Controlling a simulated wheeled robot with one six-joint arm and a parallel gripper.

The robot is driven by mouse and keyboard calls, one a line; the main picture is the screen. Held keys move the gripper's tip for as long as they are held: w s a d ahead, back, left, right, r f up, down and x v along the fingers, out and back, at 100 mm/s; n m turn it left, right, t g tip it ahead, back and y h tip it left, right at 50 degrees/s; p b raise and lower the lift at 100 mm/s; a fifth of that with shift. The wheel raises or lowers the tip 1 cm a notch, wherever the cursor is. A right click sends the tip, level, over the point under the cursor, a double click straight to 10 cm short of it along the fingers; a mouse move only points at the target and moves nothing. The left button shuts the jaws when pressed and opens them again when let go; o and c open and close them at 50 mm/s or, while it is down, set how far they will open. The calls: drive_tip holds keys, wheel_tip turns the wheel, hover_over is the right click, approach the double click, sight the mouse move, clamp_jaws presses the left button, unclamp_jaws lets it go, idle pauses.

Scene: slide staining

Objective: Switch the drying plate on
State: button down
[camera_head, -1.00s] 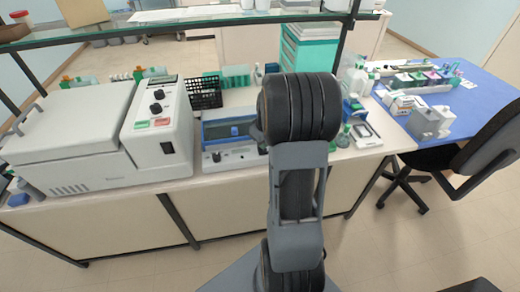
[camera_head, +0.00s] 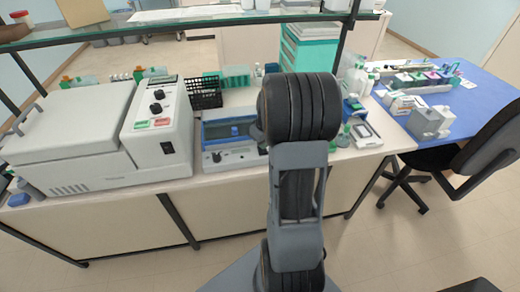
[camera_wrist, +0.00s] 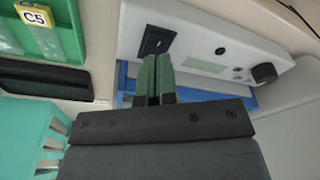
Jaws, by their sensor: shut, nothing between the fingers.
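The drying plate appears to be the low white and blue device (camera_head: 231,133) on the bench, partly hidden behind my arm in the head view. In the wrist view its white front panel (camera_wrist: 200,30) carries a black rocker switch (camera_wrist: 157,41), a small green round part (camera_wrist: 220,50) and a black knob (camera_wrist: 264,73). My gripper (camera_wrist: 157,62) is shut and empty, with its fingertips just below the switch in the picture. I cannot tell whether they touch it or which way the switch is set. The gripper is hidden by my arm in the head view.
A large white machine (camera_head: 70,140) stands left of the plate, with a black basket (camera_head: 205,92) behind it. A glass shelf (camera_head: 180,22) crosses above the bench. In the wrist view a green tray labelled C5 (camera_wrist: 55,35) and a teal object (camera_wrist: 22,135) lie left.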

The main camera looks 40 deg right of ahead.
drive_tip(key=shift+f+b, duration=0.95)
drive_tip(key=shift+f, duration=0.2)
idle(0.5)
drive_tip(key=shift+r+p, duration=2.45)
drive_tip(key=shift+r, duration=1.1)
